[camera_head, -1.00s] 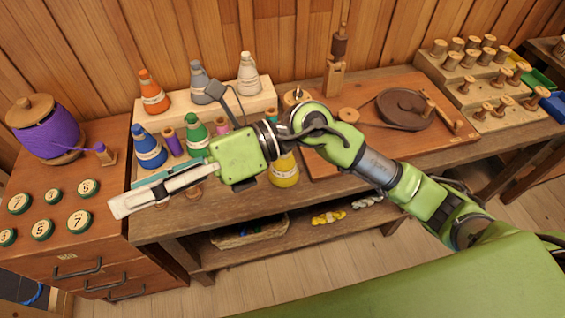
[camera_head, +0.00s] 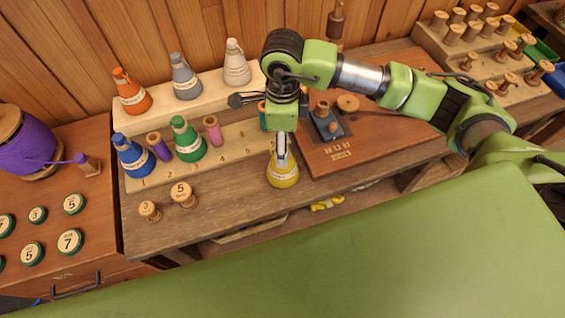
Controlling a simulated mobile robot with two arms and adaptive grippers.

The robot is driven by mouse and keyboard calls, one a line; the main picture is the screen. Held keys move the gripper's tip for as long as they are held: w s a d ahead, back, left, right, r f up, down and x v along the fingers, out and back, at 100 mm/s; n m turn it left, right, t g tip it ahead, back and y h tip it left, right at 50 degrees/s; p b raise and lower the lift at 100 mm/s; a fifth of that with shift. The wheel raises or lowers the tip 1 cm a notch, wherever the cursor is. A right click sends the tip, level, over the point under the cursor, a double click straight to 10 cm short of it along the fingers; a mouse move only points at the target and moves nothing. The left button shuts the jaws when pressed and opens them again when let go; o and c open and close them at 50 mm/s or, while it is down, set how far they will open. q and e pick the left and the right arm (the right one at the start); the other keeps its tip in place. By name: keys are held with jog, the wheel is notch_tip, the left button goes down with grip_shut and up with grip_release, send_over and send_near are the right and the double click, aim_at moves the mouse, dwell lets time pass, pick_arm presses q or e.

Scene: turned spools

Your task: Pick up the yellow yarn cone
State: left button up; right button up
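The yellow yarn cone (camera_head: 284,177) stands on the wooden bench near its front edge, with a pale label band around it. My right gripper (camera_head: 281,161) comes down from above, its fingers at the cone's top and covering the tip. The fingers are seen edge-on, so I cannot tell whether they are open or shut, or whether they touch the cone. My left gripper is not in view.
A numbered rack left of the cone holds a blue cone (camera_head: 132,156), a green cone (camera_head: 187,140) and small spools. Orange, grey and white cones stand on a step behind. Two wooden spools (camera_head: 183,194) stand at the front left. A reddish board (camera_head: 375,150) lies to the right.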

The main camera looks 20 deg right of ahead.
jog(key=shift+w+f, duration=0.15)
jog(key=shift+f, duration=0.4)
jog(key=shift+w+f, duration=0.15)
jog(key=shift+f, duration=0.35)
notch_tip(320, 180, down, 2)
jog(key=shift+f+p, duration=0.1)
jog(key=shift+p, duration=1.1)
notch_tip(320, 180, down, 2)
jog(key=shift+d+f+p, duration=0.1)
jog(key=shift+f+p, duration=0.15)
jog(key=shift+p, duration=0.05)
jog(key=shift+w+f, duration=0.1)
jog(key=shift+f, duration=0.25)
jog(key=c, duration=1.5)
grip_shut()
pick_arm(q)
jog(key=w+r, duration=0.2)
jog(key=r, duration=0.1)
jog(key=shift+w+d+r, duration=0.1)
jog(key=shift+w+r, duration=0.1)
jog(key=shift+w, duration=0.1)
